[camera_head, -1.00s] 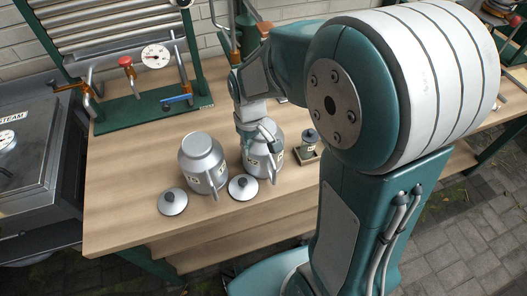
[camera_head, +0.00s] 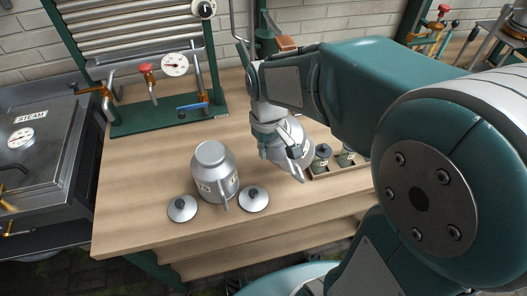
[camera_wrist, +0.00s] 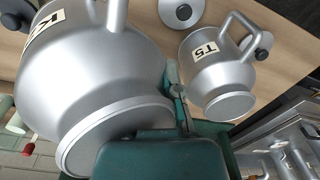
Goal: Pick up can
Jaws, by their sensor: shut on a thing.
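A silver can (camera_head: 294,146) with a spout or handle leans over the right middle of the wooden bench in the head view. My gripper (camera_head: 270,134) is shut on its upper left side and partly hides it. In the wrist view this held can (camera_wrist: 85,70) fills the left side, its label cut off. One gripper finger (camera_wrist: 176,95) lies along its edge. A second silver can (camera_head: 214,176) stands on the bench to its left. The wrist view shows that second can (camera_wrist: 215,75) with label T5, apart from my gripper.
Two round lids (camera_head: 182,208) (camera_head: 254,199) lie near the bench's front. A small tray (camera_head: 340,168) with little canisters sits just right of the held can. A green valve stand (camera_head: 165,118) is behind; a steam box (camera_head: 35,140) stands left.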

